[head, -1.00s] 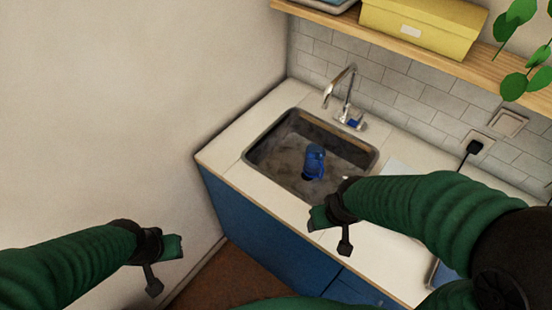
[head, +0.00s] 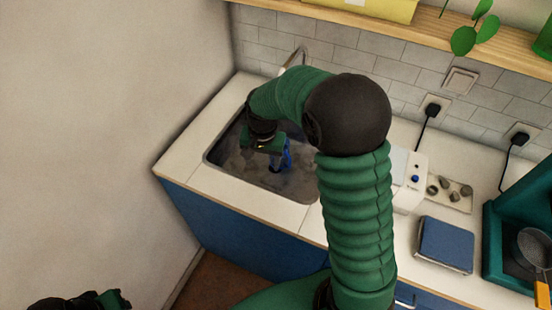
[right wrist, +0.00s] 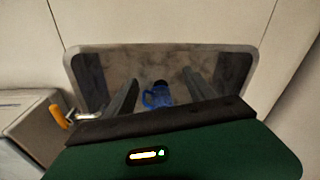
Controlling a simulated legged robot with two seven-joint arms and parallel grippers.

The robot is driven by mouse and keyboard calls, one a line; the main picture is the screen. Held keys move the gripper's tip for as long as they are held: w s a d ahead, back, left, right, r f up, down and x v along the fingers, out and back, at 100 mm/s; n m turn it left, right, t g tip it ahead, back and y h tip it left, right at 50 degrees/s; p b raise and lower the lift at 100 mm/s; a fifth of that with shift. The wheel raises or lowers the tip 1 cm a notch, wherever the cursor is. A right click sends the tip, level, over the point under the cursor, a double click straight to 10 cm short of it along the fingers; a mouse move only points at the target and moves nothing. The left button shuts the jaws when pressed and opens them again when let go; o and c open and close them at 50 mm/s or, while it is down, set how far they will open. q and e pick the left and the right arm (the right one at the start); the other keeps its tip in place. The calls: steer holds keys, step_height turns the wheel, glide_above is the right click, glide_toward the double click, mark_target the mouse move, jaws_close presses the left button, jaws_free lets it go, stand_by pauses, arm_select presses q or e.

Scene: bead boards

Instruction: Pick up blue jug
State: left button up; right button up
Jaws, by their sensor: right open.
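The blue jug (head: 286,155) is in the sink (head: 218,168), partly hidden behind my right gripper (head: 270,160) in the head view. In the right wrist view the jug (right wrist: 158,95) lies between and beyond the two spread fingers of the right gripper (right wrist: 157,88), with its handle towards the left and a dark top. The right gripper is open and empty, pointing down over the sink. My left gripper (head: 115,298) is only partly in view at the bottom left of the head view, away from the counter; its fingers are unclear.
The faucet (head: 298,57) stands behind the sink, partly hidden by my right arm. To the right on the counter are a white device (head: 409,185), a tray of several stones (head: 449,193), a blue box (head: 445,245) and a teal unit with a pan (head: 533,243). A shelf runs above.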

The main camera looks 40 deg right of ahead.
mark_target(287, 166)
steer(key=w+d+f+m+b, duration=0.1)
steer(key=d+f+m, duration=0.1)
steer(key=d+m, duration=0.1)
steer(key=w+d+f+m+b, duration=0.1)
steer(key=w+d+f+m, duration=0.1)
steer(key=d, duration=0.4)
steer(key=w+d+f+m+g+b, duration=0.1)
steer(key=w+d+f+m, duration=0.1)
steer(key=d+m, duration=0.1)
steer(key=shift+w+d+f+m+b, duration=0.1)
steer(key=shift+d+f+m+b, duration=0.1)
steer(key=shift+d, duration=0.2)
steer(key=shift+w+d+f+m+b, duration=0.1)
steer(key=shift+d+m+b, duration=0.1)
steer(key=shift+d, duration=0.2)
steer(key=shift+s+d+f, duration=0.1)
steer(key=shift+s+d, duration=0.05)
step_height(287, 166, down, 12)
steer(key=shift+s+r, duration=0.15)
steer(key=shift+r, duration=0.2)
jaws_close()
